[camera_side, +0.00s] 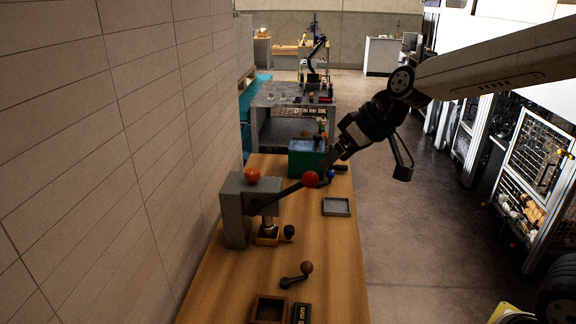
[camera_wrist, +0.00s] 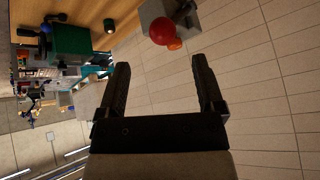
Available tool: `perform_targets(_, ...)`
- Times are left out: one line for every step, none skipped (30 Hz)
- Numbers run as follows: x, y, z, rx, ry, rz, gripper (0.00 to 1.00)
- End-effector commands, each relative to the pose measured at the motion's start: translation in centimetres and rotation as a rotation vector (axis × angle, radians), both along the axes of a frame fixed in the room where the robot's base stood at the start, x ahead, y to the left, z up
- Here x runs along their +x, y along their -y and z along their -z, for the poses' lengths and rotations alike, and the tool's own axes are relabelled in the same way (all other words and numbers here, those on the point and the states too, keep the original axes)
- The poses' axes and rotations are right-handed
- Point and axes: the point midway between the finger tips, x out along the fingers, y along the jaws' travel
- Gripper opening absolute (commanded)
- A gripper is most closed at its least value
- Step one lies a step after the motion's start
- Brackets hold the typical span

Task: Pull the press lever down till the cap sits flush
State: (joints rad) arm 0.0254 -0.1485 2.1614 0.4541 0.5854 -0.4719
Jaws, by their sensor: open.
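The grey press (camera_side: 236,208) stands on the wooden bench against the wall. Its dark lever (camera_side: 283,194) slants up to the right and ends in a red ball knob (camera_side: 311,178). Under the press head is a brass-coloured piece (camera_side: 268,222) on a yellow base (camera_side: 267,237); the cap's fit is too small to tell. My gripper (camera_side: 328,164) is just above and right of the knob. In the wrist view my gripper (camera_wrist: 162,72) is open with nothing between its fingers, and the red knob (camera_wrist: 161,30) lies beyond the fingertips, roughly centred between them.
An orange ball (camera_side: 252,174) sits on top of the press. A green box (camera_side: 306,158) stands behind, and a grey tray (camera_side: 336,207) lies to the right. A small crank with a brown knob (camera_side: 306,267) and a wooden box (camera_side: 269,310) are nearer. Bare bench lies between them.

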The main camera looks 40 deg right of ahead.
Motion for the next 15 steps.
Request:
perform_targets(-0.01,0.01,0.00,0.000,0.000,0.000,0.86)
perform_targets(-0.01,0.01,0.01,0.000,0.000,0.000,0.86)
perform_targets(-0.01,0.01,0.01,0.000,0.000,0.000,0.86)
perform_targets(-0.01,0.01,0.01,0.000,0.000,0.000,0.86)
perform_targets(0.00,0.01,0.02,0.000,0.000,0.000,0.86)
perform_targets(0.00,0.01,0.02,0.000,0.000,0.000,0.74)
perform_targets(0.00,0.01,0.02,0.001,0.000,0.001,0.64)
perform_targets(0.00,0.02,0.02,0.001,-0.002,0.002,0.55)
perform_targets(0.00,0.03,0.02,0.005,-0.003,0.007,0.42)
perform_targets(0.01,0.05,0.02,0.008,-0.005,0.012,0.32)
perform_targets(0.00,0.07,0.03,0.012,-0.007,0.018,0.23)
perform_targets(0.01,0.11,0.04,0.020,-0.013,0.030,0.10)
perform_targets(0.00,0.15,0.04,0.029,-0.017,0.043,0.01)
perform_targets(0.00,0.20,0.06,0.038,-0.023,0.056,0.00)
perform_targets(-0.01,0.27,0.07,0.053,-0.033,0.079,0.00)
